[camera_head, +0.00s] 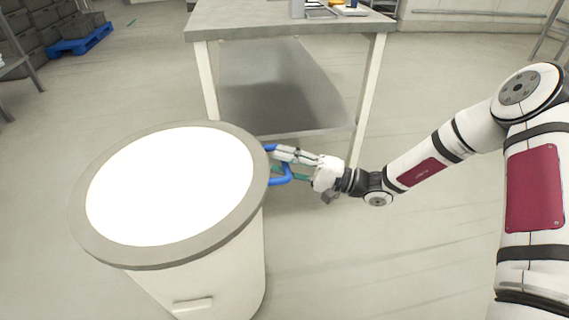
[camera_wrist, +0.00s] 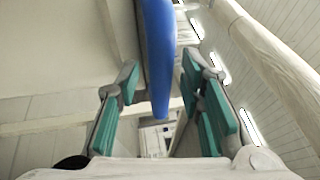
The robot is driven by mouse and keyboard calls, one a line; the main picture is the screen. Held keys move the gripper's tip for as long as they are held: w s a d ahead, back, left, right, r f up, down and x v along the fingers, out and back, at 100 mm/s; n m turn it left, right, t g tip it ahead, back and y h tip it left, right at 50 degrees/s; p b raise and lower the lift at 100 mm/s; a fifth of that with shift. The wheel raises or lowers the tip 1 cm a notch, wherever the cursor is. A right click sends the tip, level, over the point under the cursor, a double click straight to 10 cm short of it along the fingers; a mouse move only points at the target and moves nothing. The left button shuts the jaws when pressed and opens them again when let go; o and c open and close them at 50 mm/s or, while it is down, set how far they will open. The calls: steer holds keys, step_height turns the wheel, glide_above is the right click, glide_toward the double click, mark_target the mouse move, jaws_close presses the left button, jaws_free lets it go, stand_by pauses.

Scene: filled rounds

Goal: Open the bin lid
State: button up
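A large round bin (camera_head: 215,285) stands at the left in the head view. Its lid (camera_head: 170,185) has a bright white top and a wide grey rim, and it lies level over the bin. A blue handle (camera_head: 287,177) sticks out from the right side of the rim. My gripper (camera_head: 277,162) is at this handle, reaching in from the right. In the wrist view, the blue handle (camera_wrist: 160,60) passes between the parted green-padded fingers of my gripper (camera_wrist: 160,78). Narrow gaps seem to show beside the handle, and firm contact is not visible.
A metal table (camera_head: 290,22) with a lower shelf (camera_head: 285,90) stands just behind the bin and gripper. Small items lie on its top. Dark crates and a blue pallet (camera_head: 82,40) are at the far left. Floor in front and right of the bin is clear.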

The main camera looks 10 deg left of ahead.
steer(key=shift+c, duration=0.6)
jaws_close()
